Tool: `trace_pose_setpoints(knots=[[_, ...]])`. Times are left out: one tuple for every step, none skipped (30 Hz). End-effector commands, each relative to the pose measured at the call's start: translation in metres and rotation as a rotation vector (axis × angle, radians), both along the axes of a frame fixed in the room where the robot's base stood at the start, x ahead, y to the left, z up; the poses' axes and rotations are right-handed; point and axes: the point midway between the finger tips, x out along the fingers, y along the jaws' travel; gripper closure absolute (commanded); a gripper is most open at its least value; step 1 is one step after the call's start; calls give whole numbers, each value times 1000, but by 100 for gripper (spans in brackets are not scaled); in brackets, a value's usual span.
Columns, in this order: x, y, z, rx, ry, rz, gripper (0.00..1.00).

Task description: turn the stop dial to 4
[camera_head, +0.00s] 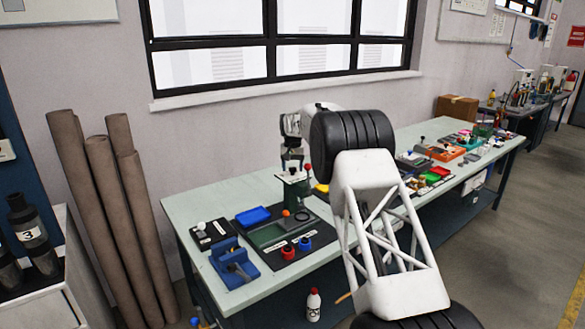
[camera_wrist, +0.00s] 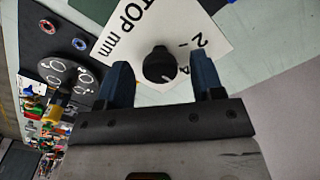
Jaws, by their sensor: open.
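The stop dial is a round black knob (camera_wrist: 158,65) on a white plate (camera_wrist: 128,42) in the wrist view. The plate reads "TOP mm", its first letter cut off, with a "2" and a partly covered "4" to the right of the knob. A small pale mark shows at the knob's lower right, towards the "4". My gripper (camera_wrist: 163,62) is open, one blue finger on each side of the knob in the picture; I cannot tell whether either touches it. In the head view my gripper (camera_head: 292,150) is small, above the bench by the green stand; I cannot make out the dial there.
The wrist view shows a grey disc with pale rings (camera_wrist: 68,80) left of my gripper and a blue ring (camera_wrist: 79,44) on a black board. In the head view, a green stand (camera_head: 292,190), a blue tray (camera_head: 252,216) and a blue fixture (camera_head: 233,265) stand on the bench (camera_head: 185,205).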

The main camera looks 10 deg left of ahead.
Motion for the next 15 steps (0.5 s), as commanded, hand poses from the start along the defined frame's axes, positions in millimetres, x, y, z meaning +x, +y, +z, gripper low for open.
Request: trace_pose_setpoints(knots=[[0, 0, 3, 0, -1, 0, 39], [0, 0, 4, 0, -1, 0, 39], [0, 0, 7, 0, -1, 0, 39], [0, 0, 9, 0, -2, 0, 39], [0, 0, 12, 0, -2, 0, 39], [0, 0, 16, 0, -3, 0, 39], [0, 0, 19, 1, -3, 0, 39], [0, 0, 23, 1, -3, 0, 39], [0, 0, 28, 1, -3, 0, 39], [0, 0, 32, 0, -2, 0, 39], [0, 0, 35, 0, -2, 0, 39], [0, 0, 40, 0, -2, 0, 39], [0, 0, 44, 0, -2, 0, 39], [0, 0, 48, 0, -2, 0, 39], [0, 0, 53, 0, -1, 0, 39]])
